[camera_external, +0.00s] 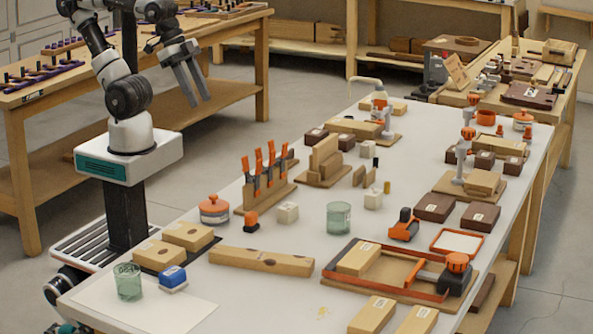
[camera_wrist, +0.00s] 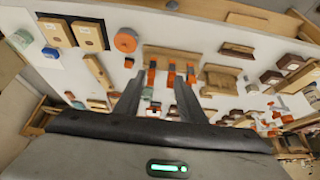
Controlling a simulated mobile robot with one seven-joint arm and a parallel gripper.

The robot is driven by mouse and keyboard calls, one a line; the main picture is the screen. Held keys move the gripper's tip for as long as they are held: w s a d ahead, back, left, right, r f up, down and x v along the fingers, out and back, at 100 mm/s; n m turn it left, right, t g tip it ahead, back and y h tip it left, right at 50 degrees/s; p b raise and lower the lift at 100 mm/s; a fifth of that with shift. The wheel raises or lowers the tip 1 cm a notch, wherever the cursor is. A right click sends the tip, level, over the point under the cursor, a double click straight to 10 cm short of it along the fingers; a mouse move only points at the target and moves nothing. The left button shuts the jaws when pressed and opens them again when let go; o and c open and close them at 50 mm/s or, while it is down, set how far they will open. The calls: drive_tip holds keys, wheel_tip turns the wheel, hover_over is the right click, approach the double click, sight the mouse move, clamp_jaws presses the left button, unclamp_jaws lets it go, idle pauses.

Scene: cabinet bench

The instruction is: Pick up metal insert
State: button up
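My gripper (camera_external: 199,101) is open and empty, raised in the air to the left of the white bench (camera_external: 320,185). Its two fingers also show apart in the wrist view (camera_wrist: 158,78), with the bench beyond them. I cannot tell for sure which thing is the metal insert. Small pale grey blocks stand mid-bench: one (camera_external: 288,212) near the clamp rack, one (camera_external: 373,200) right of the green glass, and one (camera_external: 367,148) farther back. None is touched by my gripper.
A wooden rack with upright orange clamps (camera_external: 262,175) stands tall near the bench's left edge. A green glass (camera_external: 339,217), a long wooden beam (camera_external: 262,261) and an orange-edged frame (camera_external: 385,283) lie nearby.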

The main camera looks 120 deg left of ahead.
drive_tip(key=w+a+f+n+g+y, duration=0.1)
drive_tip(key=w+a+f+n, duration=0.15)
drive_tip(key=w+a, duration=0.7)
drive_tip(key=w+a+f+n+y, duration=0.1)
drive_tip(key=w+a+n, duration=0.35)
drive_tip(key=a, duration=0.85)
drive_tip(key=w+a+f+g, duration=0.1)
drive_tip(key=a+f, duration=0.2)
drive_tip(key=a, duration=0.4)
drive_tip(key=w+a+f, duration=0.2)
drive_tip(key=a+f, duration=0.1)
drive_tip(key=a, duration=0.3)
drive_tip(key=shift+n+y, duration=0.4)
drive_tip(key=b+x, duration=0.1)
drive_tip(key=x, duration=0.6)
drive_tip(key=b+x, duration=0.1)
drive_tip(key=x, duration=0.3)
drive_tip(key=shift+s+a+f+b, duration=0.25)
drive_tip(key=shift+a+b, duration=0.1)
drive_tip(key=shift+a, duration=0.1)
drive_tip(key=shift+w+b+x, duration=0.2)
drive_tip(key=shift+b+x, duration=0.2)
drive_tip(key=shift+x, duration=1.05)
drive_tip(key=shift+w+b+x, duration=0.15)
drive_tip(key=shift+b+x, duration=0.2)
drive_tip(key=shift+x, duration=1.15)
drive_tip(key=shift+r, duration=0.2)
clamp_jaws()
